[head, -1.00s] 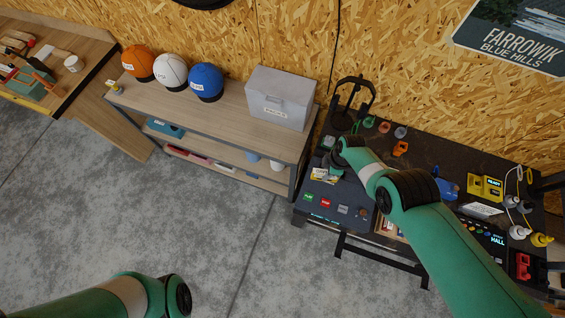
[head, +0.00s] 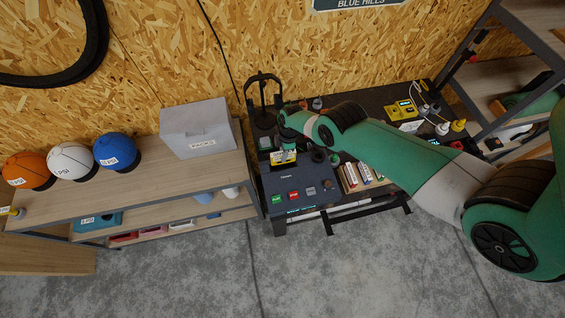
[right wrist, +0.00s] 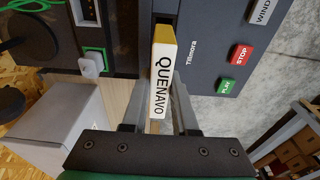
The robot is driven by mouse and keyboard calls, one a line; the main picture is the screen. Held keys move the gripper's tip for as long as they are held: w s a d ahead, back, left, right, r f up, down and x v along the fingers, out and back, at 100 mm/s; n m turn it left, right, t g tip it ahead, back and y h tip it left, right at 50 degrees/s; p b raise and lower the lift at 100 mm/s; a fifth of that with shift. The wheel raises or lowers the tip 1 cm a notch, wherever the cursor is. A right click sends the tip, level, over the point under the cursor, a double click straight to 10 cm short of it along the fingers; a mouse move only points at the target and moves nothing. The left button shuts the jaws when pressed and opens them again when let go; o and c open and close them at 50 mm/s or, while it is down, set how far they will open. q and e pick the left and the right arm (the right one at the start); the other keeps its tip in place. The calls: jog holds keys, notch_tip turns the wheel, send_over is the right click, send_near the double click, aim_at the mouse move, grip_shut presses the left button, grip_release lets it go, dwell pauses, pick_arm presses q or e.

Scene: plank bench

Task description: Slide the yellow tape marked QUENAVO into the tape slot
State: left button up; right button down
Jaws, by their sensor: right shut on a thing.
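My right gripper (right wrist: 159,82) is shut on the yellow tape (right wrist: 163,52), with one finger on each side. The tape's white spine reads QUENAVO. In the right wrist view, its far yellow end lies in line with a dark slot (right wrist: 165,16) in the grey player (right wrist: 208,42), marked Tillmora. I cannot tell whether that end has entered the slot. In the head view, the tape (head: 283,157) is at the rear of the player (head: 290,202), below my right gripper (head: 284,145). My left gripper is not in view.
A row of cases (head: 362,174) stands right of the player. A grey box (head: 197,130) is on the shelf to the left. Headphones on a stand (head: 263,100) are behind.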

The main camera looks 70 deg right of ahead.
jog(key=shift+f+b, duration=2.8)
jog(key=shift+f, duration=0.8)
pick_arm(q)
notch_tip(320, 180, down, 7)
pick_arm(e)
jog(key=c, duration=0.7)
grip_release()
jog(key=shift+r, duration=0.1)
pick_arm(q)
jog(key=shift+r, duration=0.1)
pick_arm(e)
jog(key=r+p, duration=0.8)
jog(key=shift+s+d, duration=0.2)
jog(key=shift+s, duration=0.15)
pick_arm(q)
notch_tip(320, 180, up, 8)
pick_arm(e)
jog(key=shift+f, duration=0.15)
